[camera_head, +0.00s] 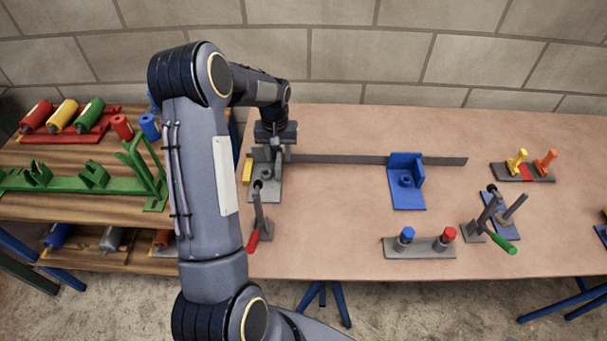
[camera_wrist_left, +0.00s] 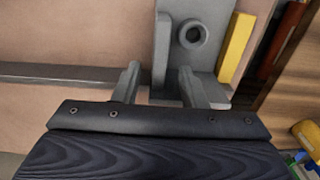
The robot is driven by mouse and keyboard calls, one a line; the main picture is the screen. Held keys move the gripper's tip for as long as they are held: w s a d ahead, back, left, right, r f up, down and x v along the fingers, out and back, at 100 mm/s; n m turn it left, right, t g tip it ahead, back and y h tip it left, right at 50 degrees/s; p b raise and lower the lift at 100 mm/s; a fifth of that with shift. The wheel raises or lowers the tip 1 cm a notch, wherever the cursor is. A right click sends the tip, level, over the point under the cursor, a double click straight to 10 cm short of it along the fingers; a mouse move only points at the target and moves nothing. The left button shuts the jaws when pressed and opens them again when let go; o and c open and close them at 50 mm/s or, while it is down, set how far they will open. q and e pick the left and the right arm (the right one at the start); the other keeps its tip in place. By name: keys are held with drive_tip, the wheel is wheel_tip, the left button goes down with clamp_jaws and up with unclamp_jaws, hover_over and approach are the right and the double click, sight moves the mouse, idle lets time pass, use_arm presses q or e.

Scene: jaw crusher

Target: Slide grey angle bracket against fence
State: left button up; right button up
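The grey angle bracket (camera_head: 267,185) is at the left end of the worktable, with a flat base, a round boss and an upright plate. It also shows in the left wrist view (camera_wrist_left: 162,45). The fence (camera_head: 340,159) is a long dark grey bar running to the right; it shows at the left of the wrist view (camera_wrist_left: 60,72). My left gripper (camera_wrist_left: 160,78) is open, pointing down, with its fingers on either side of the upright plate and visible gaps. In the head view, my left gripper (camera_head: 274,147) partly hides the bracket. Whether bracket and fence touch is unclear. My right gripper is out of view.
A yellow block (camera_head: 247,171) stands left of the bracket. A red-handled clamp (camera_head: 258,222) stands in front. A blue angle bracket (camera_head: 407,190) stands farther right at the fence. A green-handled clamp (camera_head: 492,222) and a two-peg plate (camera_head: 420,247) are at right. The table between is clear.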

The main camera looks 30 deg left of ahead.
use_arm(q)
drive_tip(key=shift+r+p, duration=1.75)
drive_tip(key=shift+r, duration=1.1)
drive_tip(key=shift+r, duration=0.15)
